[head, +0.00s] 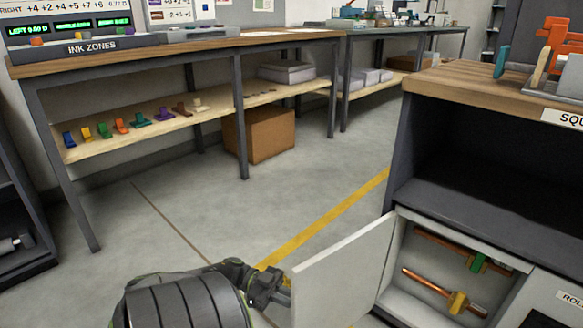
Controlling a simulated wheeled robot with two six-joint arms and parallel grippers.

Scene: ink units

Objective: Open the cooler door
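A white door panel (343,270) at the lower middle right stands swung out from a dark cabinet under a wooden top. I take it as the cooler door. Behind it the light-coloured compartment (392,300) is open to view. Inside are copper pipes (428,282), one with a green valve handle (478,262) and one with a yellow handle (458,303). My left gripper (277,287) is at the door's free left edge, at the bottom of the picture. Its fingertips are small and partly hidden, so I cannot tell whether they grip the door. My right gripper is out of view.
A wooden-topped bench (180,48) with a lower shelf of several coloured pieces stands at the back left. A cardboard box (264,134) sits under it. Grey floor with a yellow line (330,215) lies clear between bench and cabinet. A dark open shelf (470,130) is above the compartment.

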